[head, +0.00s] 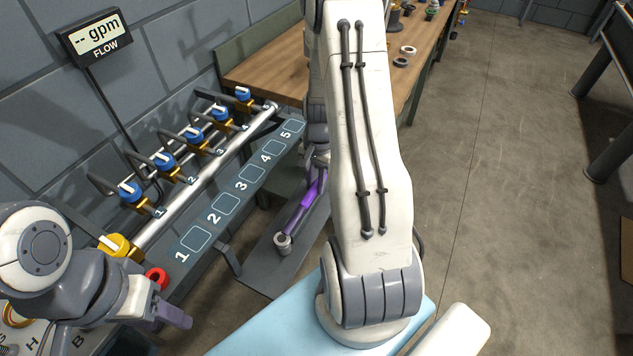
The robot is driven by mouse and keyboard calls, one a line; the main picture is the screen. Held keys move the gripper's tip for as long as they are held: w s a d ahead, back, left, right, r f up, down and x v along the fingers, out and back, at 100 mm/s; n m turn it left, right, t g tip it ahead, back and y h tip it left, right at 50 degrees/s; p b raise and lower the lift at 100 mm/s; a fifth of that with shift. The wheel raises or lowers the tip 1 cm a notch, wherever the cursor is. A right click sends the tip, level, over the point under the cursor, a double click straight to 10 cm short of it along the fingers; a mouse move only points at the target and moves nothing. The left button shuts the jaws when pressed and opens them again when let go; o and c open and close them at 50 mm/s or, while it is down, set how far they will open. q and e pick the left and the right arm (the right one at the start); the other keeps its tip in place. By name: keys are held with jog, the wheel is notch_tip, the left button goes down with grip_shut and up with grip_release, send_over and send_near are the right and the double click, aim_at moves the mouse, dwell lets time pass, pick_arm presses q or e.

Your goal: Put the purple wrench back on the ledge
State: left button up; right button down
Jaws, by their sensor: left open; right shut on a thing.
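The purple wrench (305,207) is in the head view, left of my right arm. It lies at a slant, its grey ring-shaped end toward the front, over the dark grey ledge (262,272). I cannot tell whether it touches the ledge. My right gripper (319,172) is shut on the wrench's far part; its fingers are partly hidden by my own arm. My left gripper (172,314) is open and empty at the lower left, apart from the wrench.
A sloping panel (212,232) with squares numbered 1 to 5 runs beside the ledge. Behind it is a pipe with several blue-handled valves (166,160) and a yellow one (117,244). A red ring (157,277) is near my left gripper. A wooden bench (275,70) stands behind.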

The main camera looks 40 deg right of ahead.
jog(key=shift+f+b, duration=0.3)
jog(key=shift+f, duration=0.25)
jog(key=c, duration=0.6)
grip_release()
jog(key=shift+c, duration=0.2)
jog(key=r, duration=0.7)
jog(key=d+r, duration=0.1)
jog(key=r, duration=0.2)
jog(key=shift+w+r, duration=0.2)
jog(key=shift+r, duration=0.05)
